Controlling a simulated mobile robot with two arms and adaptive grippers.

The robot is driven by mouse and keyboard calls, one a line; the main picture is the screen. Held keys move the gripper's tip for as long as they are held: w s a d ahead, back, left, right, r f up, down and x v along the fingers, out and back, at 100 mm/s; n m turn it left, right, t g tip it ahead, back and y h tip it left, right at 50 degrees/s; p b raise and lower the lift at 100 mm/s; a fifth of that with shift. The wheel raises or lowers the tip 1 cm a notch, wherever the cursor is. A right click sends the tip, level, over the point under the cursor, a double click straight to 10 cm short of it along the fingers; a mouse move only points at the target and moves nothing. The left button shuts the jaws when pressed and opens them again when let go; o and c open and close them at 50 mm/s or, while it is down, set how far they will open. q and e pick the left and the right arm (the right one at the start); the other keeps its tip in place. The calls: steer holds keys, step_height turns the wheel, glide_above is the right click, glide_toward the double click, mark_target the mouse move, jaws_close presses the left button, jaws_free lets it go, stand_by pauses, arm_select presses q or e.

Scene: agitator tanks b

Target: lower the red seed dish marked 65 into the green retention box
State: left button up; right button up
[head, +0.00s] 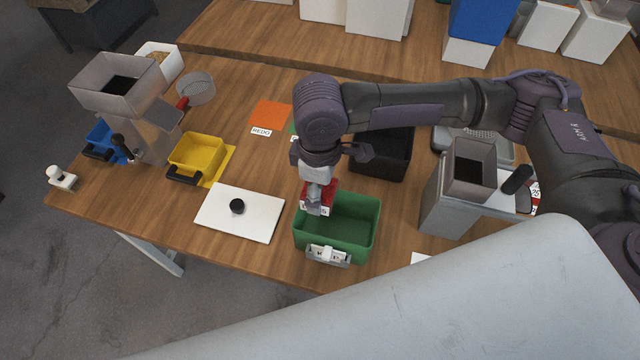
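The red seed dish (330,190) shows as a small red piece with a white label at the left back corner of the green retention box (351,247). The number on its label is too small to read. My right gripper (318,182) points down at the dish and appears shut on it; its fingers partly hide it. The dish overlaps the box's left rim in this view, and I cannot tell how high it is above the rim. The visible inside of the box is empty. A white tag is on the box's front. My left gripper is not in view.
A black bin (383,165) stands close behind the green box. A grey hopper unit (450,205) is to the right. A white board with a black knob (240,225) lies to the left, and a yellow tray (197,155) beyond it. An orange mat (269,114) lies behind.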

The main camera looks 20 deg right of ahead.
steer(key=shift+w+r+p, duration=0.15)
steer(key=shift+p, duration=0.4)
steer(key=shift+f, duration=0.95)
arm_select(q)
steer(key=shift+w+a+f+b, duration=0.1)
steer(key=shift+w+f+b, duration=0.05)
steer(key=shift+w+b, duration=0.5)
arm_select(e)
step_height(320, 180, down, 6)
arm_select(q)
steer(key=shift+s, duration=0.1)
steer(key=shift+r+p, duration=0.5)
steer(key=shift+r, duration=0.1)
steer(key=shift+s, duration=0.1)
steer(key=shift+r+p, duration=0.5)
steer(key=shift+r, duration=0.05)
